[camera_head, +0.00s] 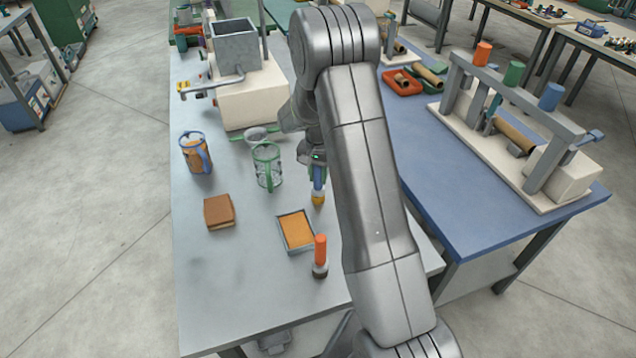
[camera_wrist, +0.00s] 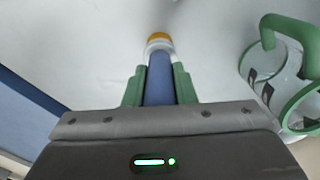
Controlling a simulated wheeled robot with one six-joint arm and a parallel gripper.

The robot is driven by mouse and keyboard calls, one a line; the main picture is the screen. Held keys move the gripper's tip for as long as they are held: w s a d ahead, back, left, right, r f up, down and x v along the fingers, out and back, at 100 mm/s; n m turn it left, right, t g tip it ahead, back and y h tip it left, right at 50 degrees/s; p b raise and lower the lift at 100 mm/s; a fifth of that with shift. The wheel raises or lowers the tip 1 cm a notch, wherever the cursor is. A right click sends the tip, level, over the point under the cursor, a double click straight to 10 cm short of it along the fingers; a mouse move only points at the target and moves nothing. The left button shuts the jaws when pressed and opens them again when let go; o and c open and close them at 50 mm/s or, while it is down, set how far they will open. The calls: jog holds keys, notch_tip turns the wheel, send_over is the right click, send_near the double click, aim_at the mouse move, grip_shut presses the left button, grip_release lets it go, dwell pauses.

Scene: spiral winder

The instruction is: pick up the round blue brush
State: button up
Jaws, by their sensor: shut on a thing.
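The round blue brush (camera_head: 318,187) has a blue handle and a yellow-orange tip that points down in the head view. In the wrist view the brush (camera_wrist: 160,78) lies between the green fingers of my gripper (camera_wrist: 160,84), with its white collar and orange tip reaching past them. My gripper (camera_head: 317,170) is shut on the blue handle. The brush looks upright in the head view. I cannot tell whether its tip touches the grey table (camera_head: 260,320). My arm hides part of the table behind it.
A green-framed glass jug (camera_head: 267,168) stands close left of my gripper; its green handle shows in the wrist view (camera_wrist: 290,35). A blue-handled jug (camera_head: 196,153), a brown block (camera_head: 219,211), a tray with orange contents (camera_head: 296,231) and an orange-handled brush (camera_head: 320,256) stand nearby.

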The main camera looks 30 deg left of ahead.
jog(key=shift+r, duration=0.15)
notch_tip(320, 180, up, 10)
jog(key=shift+f+b, duration=0.1)
jog(key=shift+b, duration=0.9)
jog(key=shift+s, duration=0.1)
